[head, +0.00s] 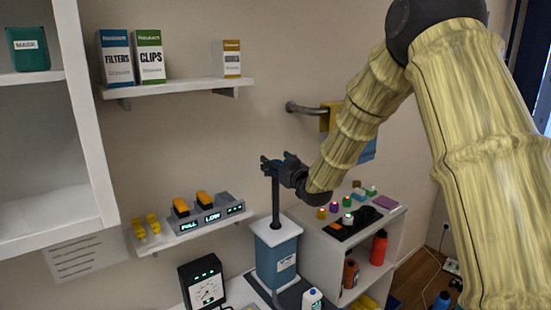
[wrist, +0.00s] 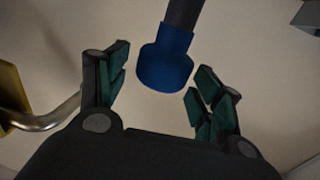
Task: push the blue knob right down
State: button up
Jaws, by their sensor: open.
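The blue knob (wrist: 165,68) sits on the end of a dark rod (wrist: 184,14) in the wrist view, between my open fingers at about fingertip level. A gap shows on both sides of it, so the fingers do not grip it. In the head view the rod (head: 276,206) stands upright out of a blue box-shaped container (head: 277,262). My gripper (head: 272,166) is at the rod's top, coming in from the right. The knob is hidden or too small to make out there.
A shelf unit (head: 312,243) with small coloured knobs and bottles stands right of the container. A wall shelf (head: 188,236) with orange-topped blocks is behind left. A wall rail (head: 303,109) runs behind my arm.

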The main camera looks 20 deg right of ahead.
jog(key=shift+w, duration=0.45)
jog(key=shift+c, duration=0.3)
jog(key=c, duration=1.4)
jog(key=shift+f, duration=0.15)
notch_tip(320, 180, down, 20)
jog(key=b, duration=1.5)
jog(key=shift+s, duration=0.1)
jog(key=o, duration=1.5)
jog(key=shift+c, duration=0.2)
